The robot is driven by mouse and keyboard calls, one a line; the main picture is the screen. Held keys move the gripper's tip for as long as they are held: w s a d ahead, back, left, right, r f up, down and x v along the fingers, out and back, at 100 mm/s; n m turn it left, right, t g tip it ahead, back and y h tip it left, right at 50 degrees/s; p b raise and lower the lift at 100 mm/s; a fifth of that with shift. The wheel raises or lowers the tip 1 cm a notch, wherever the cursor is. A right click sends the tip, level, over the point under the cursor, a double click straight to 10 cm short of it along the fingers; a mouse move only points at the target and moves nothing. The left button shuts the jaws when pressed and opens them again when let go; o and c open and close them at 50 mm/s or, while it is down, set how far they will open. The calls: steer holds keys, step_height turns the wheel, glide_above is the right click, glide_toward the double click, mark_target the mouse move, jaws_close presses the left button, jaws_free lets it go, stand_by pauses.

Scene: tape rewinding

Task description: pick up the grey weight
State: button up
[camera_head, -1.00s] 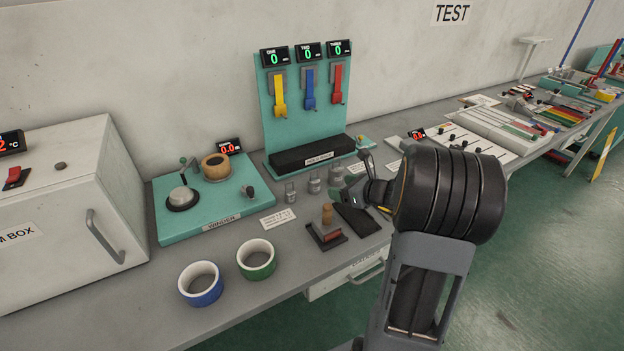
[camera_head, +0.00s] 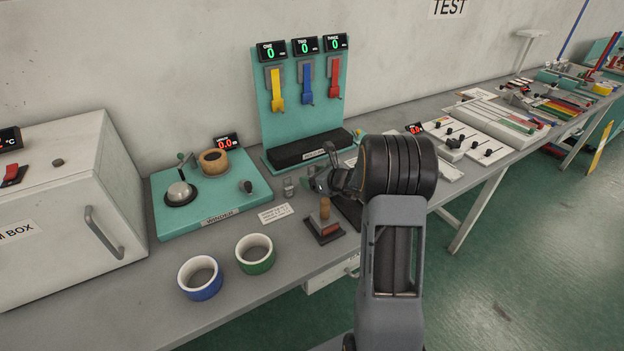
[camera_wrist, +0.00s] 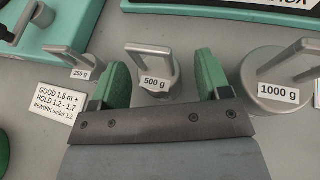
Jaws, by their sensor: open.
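Three grey weights with loop handles show in the wrist view: the 500 g weight (camera_wrist: 166,68), the 250 g weight (camera_wrist: 66,62) to its left and the larger 1000 g weight (camera_wrist: 258,68) to its right. My gripper (camera_wrist: 160,80) is open and empty, with one green fingertip on each side of the 500 g weight; contact cannot be told. In the head view the 250 g weight (camera_head: 289,187) stands clear beside my gripper (camera_head: 316,183). There my gripper and arm hide most or all of the other two.
The green winder board (camera_head: 225,212) is to the left. A wooden-handled stamp (camera_head: 325,221) stands close in front of my gripper.

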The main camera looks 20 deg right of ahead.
steer(key=shift+w+a+f, duration=0.15)
steer(key=shift+w, duration=0.15)
jaws_close()
stand_by(0.6)
